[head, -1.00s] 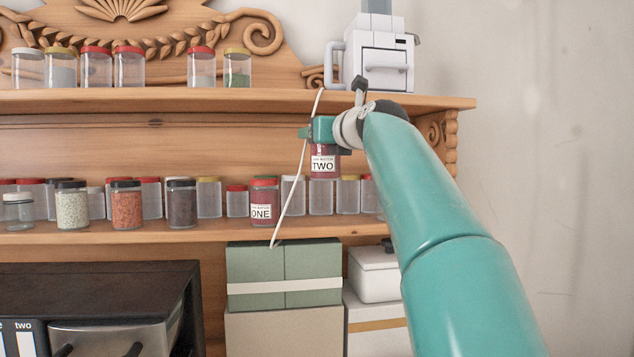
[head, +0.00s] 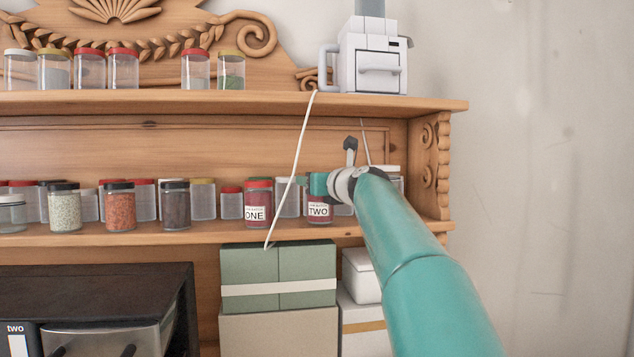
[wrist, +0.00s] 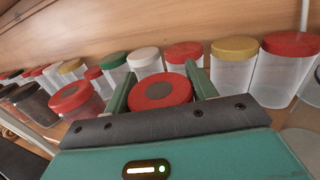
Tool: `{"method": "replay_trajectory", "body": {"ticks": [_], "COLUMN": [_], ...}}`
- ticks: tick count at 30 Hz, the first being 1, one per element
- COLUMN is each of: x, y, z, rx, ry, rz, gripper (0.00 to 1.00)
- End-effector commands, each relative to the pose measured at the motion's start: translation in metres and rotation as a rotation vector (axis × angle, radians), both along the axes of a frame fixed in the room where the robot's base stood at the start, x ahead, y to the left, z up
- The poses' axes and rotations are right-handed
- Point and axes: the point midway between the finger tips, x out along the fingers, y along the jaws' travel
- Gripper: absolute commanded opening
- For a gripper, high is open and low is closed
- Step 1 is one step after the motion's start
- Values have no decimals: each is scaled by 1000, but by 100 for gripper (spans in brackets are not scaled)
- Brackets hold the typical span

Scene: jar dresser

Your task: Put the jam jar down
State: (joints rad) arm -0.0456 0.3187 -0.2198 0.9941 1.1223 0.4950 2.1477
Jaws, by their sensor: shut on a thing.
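The jam jar labelled TWO (head: 320,211) is upright at the lower shelf, just right of the jar labelled ONE (head: 257,206). My gripper (head: 313,184) is around its top. In the wrist view, the gripper (wrist: 161,76) has one finger on each side of the jar's red lid (wrist: 160,90), which has a grey disc. The jar's base is level with the shelf; I cannot tell whether it touches.
Clear jars with coloured lids (wrist: 184,56) stand in a row close behind the held jar. A white cord (head: 290,178) hangs between jars ONE and TWO. Filled black-lidded jars (head: 120,207) stand to the left. A white machine (head: 370,62) is on the upper shelf (head: 200,104).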

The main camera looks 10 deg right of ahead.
Motion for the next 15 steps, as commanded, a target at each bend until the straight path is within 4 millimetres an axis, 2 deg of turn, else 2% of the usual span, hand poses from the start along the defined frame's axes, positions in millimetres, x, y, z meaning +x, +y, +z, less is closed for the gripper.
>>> {"method": "replay_trajectory", "body": {"ticks": [10,11,13,14,15], "x": [0,1,1,1,1], "y": [0,0,0,0,0], "z": [-3,-5,-4,-4,-4], "rx": [0,-2,-2,-1,-1], "ry": [1,3,3,3,2], "rz": [0,0,0,0,0], "gripper": [17,60,74,78,78]}}
